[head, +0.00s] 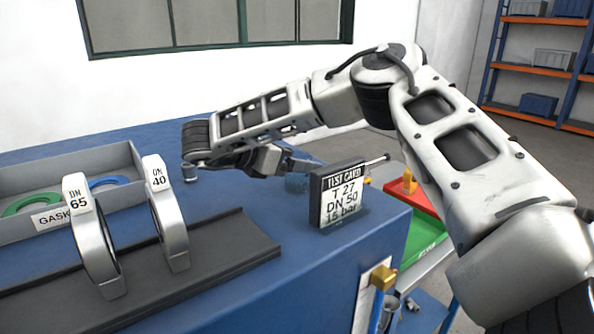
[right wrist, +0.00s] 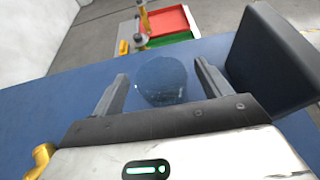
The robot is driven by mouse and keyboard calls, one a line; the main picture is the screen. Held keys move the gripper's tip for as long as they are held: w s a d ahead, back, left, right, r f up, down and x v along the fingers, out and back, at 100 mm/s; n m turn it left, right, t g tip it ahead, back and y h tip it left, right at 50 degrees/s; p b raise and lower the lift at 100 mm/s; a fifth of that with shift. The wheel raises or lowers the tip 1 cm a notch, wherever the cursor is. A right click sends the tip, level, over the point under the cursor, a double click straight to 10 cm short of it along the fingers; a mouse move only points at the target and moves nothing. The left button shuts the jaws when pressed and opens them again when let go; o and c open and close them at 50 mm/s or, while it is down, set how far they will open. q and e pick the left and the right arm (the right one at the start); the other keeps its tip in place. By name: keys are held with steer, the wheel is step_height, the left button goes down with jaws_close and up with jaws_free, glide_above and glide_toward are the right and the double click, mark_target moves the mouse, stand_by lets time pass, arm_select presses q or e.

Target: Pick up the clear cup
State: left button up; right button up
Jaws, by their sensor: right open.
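The clear cup (head: 296,184) is a see-through, bluish cup on the blue bench top, partly hidden behind the test card in the head view. In the right wrist view the cup (right wrist: 162,82) lies between the two fingers of my right gripper (right wrist: 160,68). The fingers are open, one on each side of it, with a visible gap to each. In the head view my right gripper (head: 300,164) reaches in low beside the cup, near its rim. My left gripper is in neither view.
The dark test card block (head: 341,195) stands close beside the cup and right finger. Two valve rings, DN 65 (head: 92,240) and DN 40 (head: 168,215), stand on a dark rail. A grey gasket tray (head: 122,155) is at left. Red and green trays (head: 428,235) are beyond the bench edge.

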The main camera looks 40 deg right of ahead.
steer(key=x, duration=0.2)
steer(key=shift+s+d+f, duration=0.1)
steer(key=shift+d+f, duration=0.05)
steer(key=shift+d, duration=0.2)
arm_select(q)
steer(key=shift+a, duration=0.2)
arm_select(e)
steer(key=c, duration=1.1)
steer(key=shift+o, duration=0.2)
steer(key=shift+r, duration=0.4)
step_height(320, 180, up, 2)
steer(key=shift+r+b, duration=0.2)
steer(key=shift+b, duration=0.35)
arm_select(q)
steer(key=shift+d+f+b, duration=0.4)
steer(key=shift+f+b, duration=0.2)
steer(key=shift+b, duration=0.35)
arm_select(e)
steer(key=s+a+r, duration=0.6)
steer(key=a+r, duration=0.3)
steer(key=a, duration=0.3)
steer(key=shift+a+r, duration=0.4)
